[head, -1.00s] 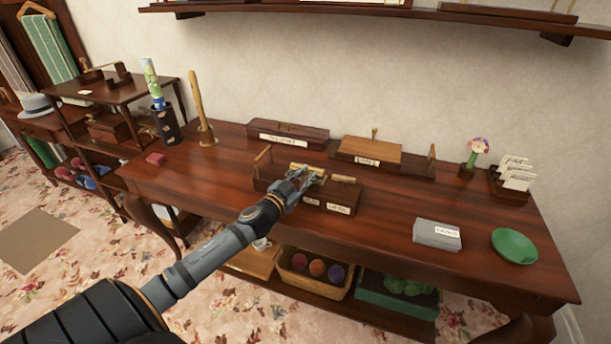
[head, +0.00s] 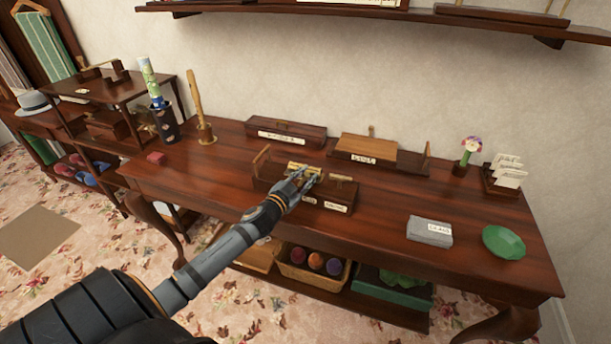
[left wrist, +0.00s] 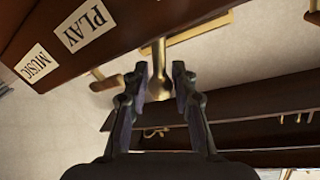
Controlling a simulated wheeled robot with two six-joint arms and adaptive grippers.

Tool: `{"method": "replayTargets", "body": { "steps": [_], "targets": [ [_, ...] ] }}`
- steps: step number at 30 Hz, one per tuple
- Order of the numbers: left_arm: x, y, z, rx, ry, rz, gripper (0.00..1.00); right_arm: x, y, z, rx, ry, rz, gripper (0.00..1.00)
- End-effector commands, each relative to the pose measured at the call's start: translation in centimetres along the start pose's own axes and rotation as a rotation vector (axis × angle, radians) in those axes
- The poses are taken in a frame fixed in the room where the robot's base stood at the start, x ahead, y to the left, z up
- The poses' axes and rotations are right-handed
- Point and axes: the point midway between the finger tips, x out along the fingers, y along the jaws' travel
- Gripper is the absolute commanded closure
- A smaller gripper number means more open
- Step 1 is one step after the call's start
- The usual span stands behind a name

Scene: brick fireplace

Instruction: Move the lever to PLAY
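The dark wooden box with the lever (head: 265,184) stands near the middle of the table and has a brass plate on top. In the left wrist view, white labels reading PLAY (left wrist: 83,25) and MUSIC (left wrist: 37,62) are on its dark wood, at the upper left. The left gripper also shows over the box in the head view (head: 307,178). The lever itself is hidden there by the fingers. My right gripper is in neither view.
Behind the box are a long labelled case (head: 286,134) and a lighter-topped wooden box (head: 368,149). A grey block (head: 429,232) and green dish (head: 503,242) sit at the right. The table between the box and grey block is clear.

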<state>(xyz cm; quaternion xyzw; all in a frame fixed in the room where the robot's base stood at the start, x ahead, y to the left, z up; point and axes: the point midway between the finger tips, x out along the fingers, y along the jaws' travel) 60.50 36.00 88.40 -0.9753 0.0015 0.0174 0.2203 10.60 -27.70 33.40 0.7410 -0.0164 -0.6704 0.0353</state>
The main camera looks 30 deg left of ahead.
Motion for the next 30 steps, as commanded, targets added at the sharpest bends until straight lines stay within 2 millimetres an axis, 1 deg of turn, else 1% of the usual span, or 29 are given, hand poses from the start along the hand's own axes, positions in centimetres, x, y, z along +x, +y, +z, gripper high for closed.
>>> {"method": "replayTargets", "body": {
  "steps": [1,3,12,17,20,26,30],
  "targets": [
    [0.0,0.0,0.0,0.000,0.000,0.000,0.62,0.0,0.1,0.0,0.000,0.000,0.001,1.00],
    [0.0,0.0,0.0,-0.001,0.000,0.000,0.56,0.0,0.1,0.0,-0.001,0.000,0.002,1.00],
    [-0.1,0.0,0.0,-0.001,0.000,0.000,0.56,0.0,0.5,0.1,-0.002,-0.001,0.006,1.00],
    [-1.0,0.0,0.2,0.004,-0.006,0.002,0.56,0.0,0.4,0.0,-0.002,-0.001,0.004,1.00],
    [-2.1,0.0,0.1,0.005,-0.004,0.003,0.56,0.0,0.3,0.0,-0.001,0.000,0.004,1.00],
    [-5.2,0.1,0.0,0.008,-0.001,0.006,0.56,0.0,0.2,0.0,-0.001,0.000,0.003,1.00],
    [-8.2,0.1,0.2,0.013,-0.006,0.009,0.56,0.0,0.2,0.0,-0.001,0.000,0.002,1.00]
  ]
}}
